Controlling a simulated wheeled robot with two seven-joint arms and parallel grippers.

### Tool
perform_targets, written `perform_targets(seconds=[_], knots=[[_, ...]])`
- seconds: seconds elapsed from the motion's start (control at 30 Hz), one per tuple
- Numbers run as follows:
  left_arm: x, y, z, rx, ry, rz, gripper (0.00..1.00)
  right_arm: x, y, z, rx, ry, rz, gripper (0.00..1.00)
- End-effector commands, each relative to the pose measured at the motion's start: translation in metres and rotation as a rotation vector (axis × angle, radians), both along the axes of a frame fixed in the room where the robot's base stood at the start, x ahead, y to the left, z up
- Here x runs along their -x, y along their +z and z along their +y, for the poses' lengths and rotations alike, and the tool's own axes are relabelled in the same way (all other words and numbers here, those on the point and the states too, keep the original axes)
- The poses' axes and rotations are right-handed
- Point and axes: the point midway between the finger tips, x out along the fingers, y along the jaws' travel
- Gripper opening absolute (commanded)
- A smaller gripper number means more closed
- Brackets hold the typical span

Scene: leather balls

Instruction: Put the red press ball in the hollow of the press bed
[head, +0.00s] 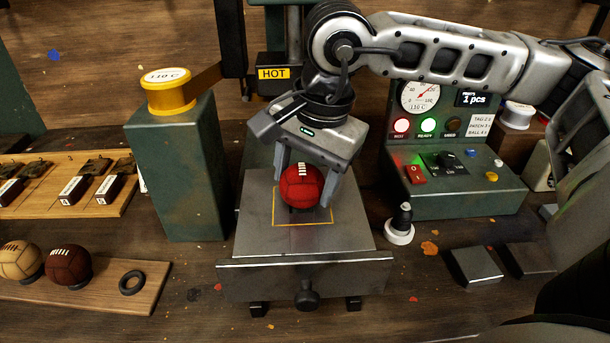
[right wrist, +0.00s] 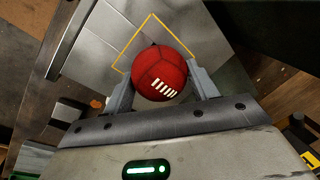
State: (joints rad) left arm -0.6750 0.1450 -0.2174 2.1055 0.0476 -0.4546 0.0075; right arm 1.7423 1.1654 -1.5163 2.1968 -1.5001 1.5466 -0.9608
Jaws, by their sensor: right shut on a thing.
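The red press ball (head: 301,187) with white lacing is between the fingers of my right gripper (head: 305,190), which is shut on it. It also shows in the right wrist view (right wrist: 163,74), with a finger on each side. The press bed (head: 260,232) is a grey metal plate with a yellow outlined square. The ball is over that square; a dark bit shows under it, and I cannot tell whether it touches the bed. The hollow is hidden beneath the ball. My left gripper is not in view.
A press head marked HOT (head: 273,73) stands behind the bed. A green post with a yellow roll (head: 168,90) is at left, a control box (head: 460,185) at right. A wooden board (head: 110,300) holds a tan ball (head: 20,262), a brown ball (head: 67,265) and a black ring (head: 132,282).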

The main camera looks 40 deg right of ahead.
Motion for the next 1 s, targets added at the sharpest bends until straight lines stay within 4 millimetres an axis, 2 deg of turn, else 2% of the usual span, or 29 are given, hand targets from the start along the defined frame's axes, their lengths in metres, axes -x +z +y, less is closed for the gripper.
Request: perform_targets(seconds=[0.43,0.47,0.5,0.53,0.83,0.9,1.0], knots=[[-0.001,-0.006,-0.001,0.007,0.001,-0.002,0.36,0.0,-0.009,0.0,-0.001,0.0,-0.003,0.33],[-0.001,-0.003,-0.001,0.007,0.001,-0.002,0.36,0.0,-0.007,0.0,-0.001,0.0,-0.002,0.66],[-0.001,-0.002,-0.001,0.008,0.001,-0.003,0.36,0.0,-0.007,0.0,-0.001,0.0,-0.002,0.77],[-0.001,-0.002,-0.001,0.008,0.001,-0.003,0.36,0.0,-0.007,0.0,-0.001,-0.001,-0.002,0.8],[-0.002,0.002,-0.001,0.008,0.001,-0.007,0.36,0.0,-0.004,0.0,-0.001,0.0,-0.002,0.8],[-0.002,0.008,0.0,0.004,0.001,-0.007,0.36,0.0,0.001,0.0,-0.001,0.0,-0.002,0.8],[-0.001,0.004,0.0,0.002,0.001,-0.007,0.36,0.002,0.012,0.0,-0.002,-0.001,-0.004,0.8]])
